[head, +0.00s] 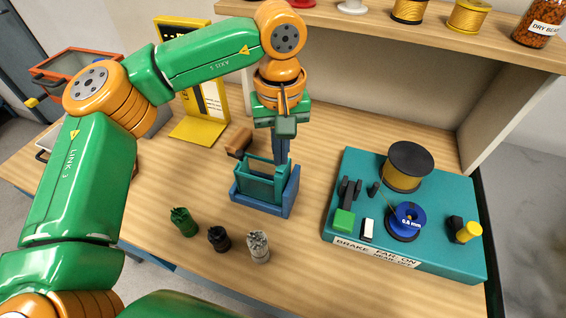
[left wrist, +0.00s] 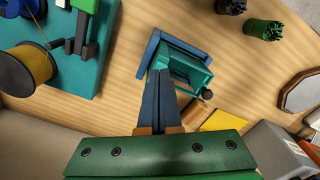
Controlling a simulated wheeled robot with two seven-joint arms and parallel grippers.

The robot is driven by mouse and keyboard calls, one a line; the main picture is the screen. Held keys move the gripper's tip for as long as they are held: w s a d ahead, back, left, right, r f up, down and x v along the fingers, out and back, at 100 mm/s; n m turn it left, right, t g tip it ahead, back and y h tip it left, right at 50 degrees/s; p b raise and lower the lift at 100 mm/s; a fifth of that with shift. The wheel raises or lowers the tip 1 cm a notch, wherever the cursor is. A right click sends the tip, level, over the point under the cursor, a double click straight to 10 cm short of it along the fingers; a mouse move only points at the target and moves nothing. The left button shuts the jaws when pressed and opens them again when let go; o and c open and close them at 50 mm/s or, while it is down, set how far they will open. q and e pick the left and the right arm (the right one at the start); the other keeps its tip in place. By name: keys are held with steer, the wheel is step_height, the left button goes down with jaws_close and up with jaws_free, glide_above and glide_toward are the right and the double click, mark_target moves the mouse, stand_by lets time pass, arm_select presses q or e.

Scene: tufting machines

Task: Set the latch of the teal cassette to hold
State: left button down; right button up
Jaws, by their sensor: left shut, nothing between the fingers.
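The teal cassette (head: 258,187) is an open-topped box seated in a blue holder (head: 250,208) in the middle of the table. It also shows in the left wrist view (left wrist: 190,72), beside the blue holder wall (left wrist: 190,47). My left gripper (head: 281,160) points down at the back right of the cassette, its fingers together and empty. In the left wrist view the dark blue fingers (left wrist: 163,78) end beside the cassette's edge; I cannot tell whether they touch it. A small dark knob (left wrist: 207,95) sits at a cassette corner. The latch's position is not clear. My right gripper is out of view.
A teal board (head: 455,262) with spools and levers stands on the right. Green (head: 183,222), black (head: 218,239) and grey (head: 258,247) pieces stand in front of the holder. A brown block (head: 238,141) is behind it; a yellow stand (head: 198,130) is back left.

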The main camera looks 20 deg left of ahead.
mark_target(281, 168)
arm_select(q)
steer(key=shift+f+b, duration=0.55)
steer(key=shift+f, duration=0.25)
steer(key=shift+r, duration=0.1)
step_height(281, 168, up, 7)
steer(key=p, duration=0.6)
stand_by(0.4)
